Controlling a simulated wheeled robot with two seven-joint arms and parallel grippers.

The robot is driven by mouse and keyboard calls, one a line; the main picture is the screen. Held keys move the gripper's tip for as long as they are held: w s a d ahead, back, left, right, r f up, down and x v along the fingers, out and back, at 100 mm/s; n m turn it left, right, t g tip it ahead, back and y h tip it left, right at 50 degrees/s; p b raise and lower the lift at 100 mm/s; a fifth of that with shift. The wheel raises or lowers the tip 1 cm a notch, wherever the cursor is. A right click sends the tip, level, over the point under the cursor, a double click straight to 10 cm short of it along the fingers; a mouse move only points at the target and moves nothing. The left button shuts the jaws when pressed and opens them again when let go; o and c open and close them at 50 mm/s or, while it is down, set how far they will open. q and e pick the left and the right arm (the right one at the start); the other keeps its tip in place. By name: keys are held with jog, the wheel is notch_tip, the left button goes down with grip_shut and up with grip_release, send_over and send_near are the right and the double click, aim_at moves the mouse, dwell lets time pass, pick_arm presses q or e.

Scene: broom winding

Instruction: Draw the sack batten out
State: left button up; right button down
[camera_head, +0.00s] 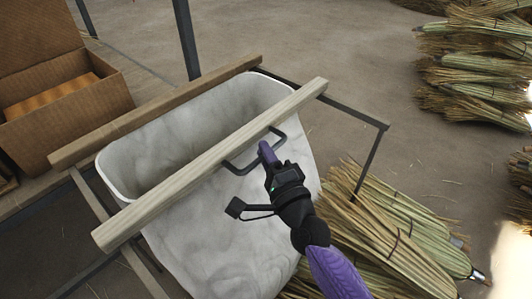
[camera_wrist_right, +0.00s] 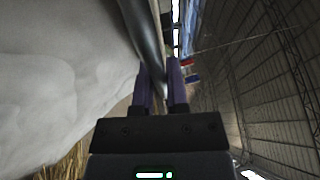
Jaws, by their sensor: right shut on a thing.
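The sack batten (camera_head: 210,164) is a long pale wooden bar. It lies slantwise along the near edge of the white sack's mouth, its ends on the dark metal frame. A dark bail handle (camera_head: 238,172) sticks out from its near side. My right gripper (camera_head: 264,150) is shut on this handle; the wrist view shows the purple fingers (camera_wrist_right: 160,88) on either side of the grey bar (camera_wrist_right: 143,32). The white sack (camera_head: 215,245) hangs open, its inside partly visible. A darker wooden batten (camera_head: 150,118) runs along its far edge. My left gripper is not in view.
A cardboard box (camera_head: 70,85) stands open at the left. Broom-straw bundles lie on the floor at the near right (camera_head: 390,235) and are stacked at the far right (camera_head: 470,70). The frame's metal rail (camera_head: 350,112) and leg stand right of the sack. Bare floor shows behind.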

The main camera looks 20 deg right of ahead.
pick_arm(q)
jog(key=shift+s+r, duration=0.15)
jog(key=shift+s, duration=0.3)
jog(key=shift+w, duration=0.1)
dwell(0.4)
